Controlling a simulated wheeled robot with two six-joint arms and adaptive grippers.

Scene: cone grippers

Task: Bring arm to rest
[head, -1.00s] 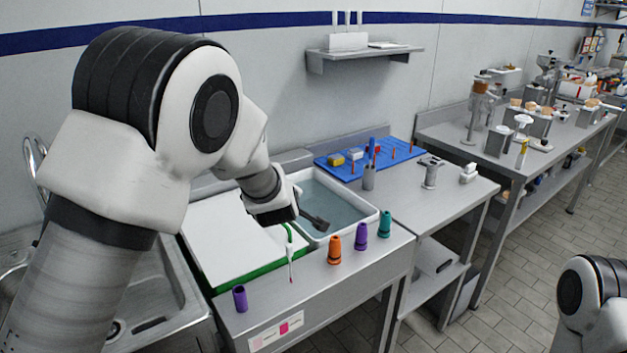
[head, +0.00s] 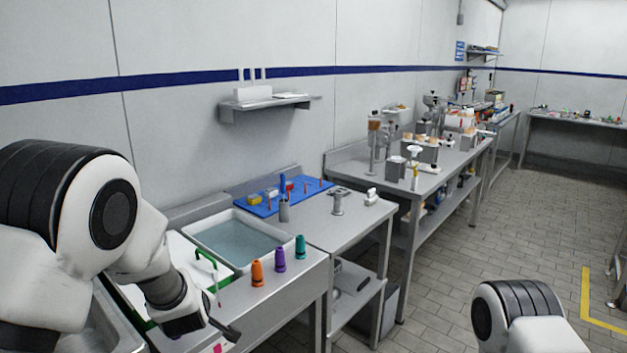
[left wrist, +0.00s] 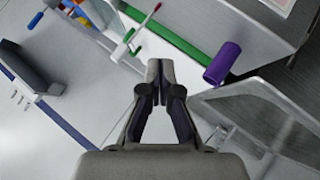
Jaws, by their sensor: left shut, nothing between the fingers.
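My left arm comes in from the left in the head view, bent downward. Its gripper (head: 232,334) is low in front of the near counter's front edge. In the left wrist view my left gripper (left wrist: 160,64) has its fingertips together with nothing between them. My right arm shows only as a white and black link at the bottom right of the head view; its gripper is out of view.
A blue pegboard (head: 262,209) lies behind. Floor at right is clear.

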